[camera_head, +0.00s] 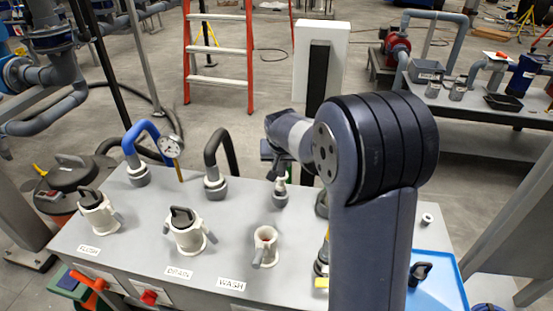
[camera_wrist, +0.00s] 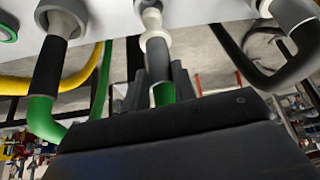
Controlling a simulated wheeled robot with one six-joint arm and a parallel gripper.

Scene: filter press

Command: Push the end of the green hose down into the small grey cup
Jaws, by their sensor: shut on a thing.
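The green hose (camera_wrist: 165,94) is held by my gripper (camera_wrist: 157,84), whose two dark fingers close on its grey sleeve (camera_wrist: 158,62). A pale collar and narrow tip (camera_wrist: 154,38) extend from the sleeve toward the bench. The small grey cup (camera_head: 280,197) stands on the bench top, directly below the hose end in the head view. The tip meets the cup's mouth or sits just inside it; the depth cannot be told.
The bench (camera_head: 130,225) also carries a blue hose with a gauge (camera_head: 171,146), a black hose (camera_head: 217,148) and white valve fittings (camera_head: 187,233). Another green hose (camera_wrist: 45,118) and a yellow hose (camera_wrist: 75,76) run close by. A blue tray (camera_head: 440,280) lies at right.

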